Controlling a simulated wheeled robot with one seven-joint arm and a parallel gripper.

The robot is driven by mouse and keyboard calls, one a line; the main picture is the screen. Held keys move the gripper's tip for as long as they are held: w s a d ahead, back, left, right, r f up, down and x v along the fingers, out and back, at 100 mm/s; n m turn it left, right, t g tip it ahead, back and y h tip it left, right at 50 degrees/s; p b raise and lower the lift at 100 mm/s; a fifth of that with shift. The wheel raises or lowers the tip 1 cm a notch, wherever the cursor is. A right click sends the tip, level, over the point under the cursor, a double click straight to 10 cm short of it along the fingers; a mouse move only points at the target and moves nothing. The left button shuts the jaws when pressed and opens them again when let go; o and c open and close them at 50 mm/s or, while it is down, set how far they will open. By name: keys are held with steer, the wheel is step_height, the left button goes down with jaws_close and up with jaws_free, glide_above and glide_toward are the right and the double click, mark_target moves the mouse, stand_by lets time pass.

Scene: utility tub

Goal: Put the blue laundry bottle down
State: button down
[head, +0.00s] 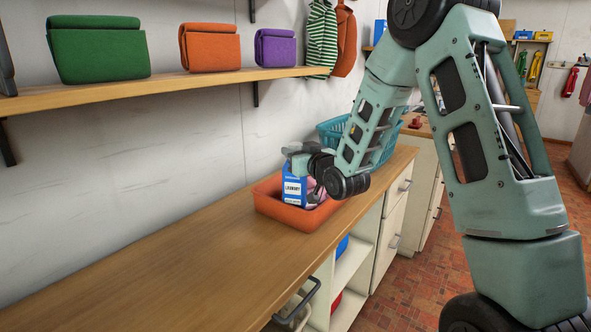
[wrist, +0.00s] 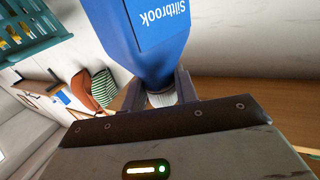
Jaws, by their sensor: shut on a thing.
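The blue laundry bottle (head: 292,190) has a white label and stands roughly upright in the head view, over or inside the orange tub (head: 290,217) on the wooden counter. Its lower end is hidden by the tub's front wall, so I cannot tell whether it touches the tub's floor. My gripper (head: 299,154) is at the bottle's top. In the wrist view the bottle (wrist: 137,35) shows its blue body, with its white cap (wrist: 163,98) between the two fingers of my gripper (wrist: 158,92). The gripper is shut on the cap.
Something pinkish, partly hidden, is beside the bottle in the tub. A teal basket (head: 331,131) stands behind on the counter (head: 130,270). The counter's near left stretch is clear. A shelf (head: 150,87) above holds green, orange and purple bags. Open cubbies and drawers lie below.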

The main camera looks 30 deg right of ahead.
steer(key=shift+f, duration=2.1)
steer(key=c, duration=1.1)
jaws_free()
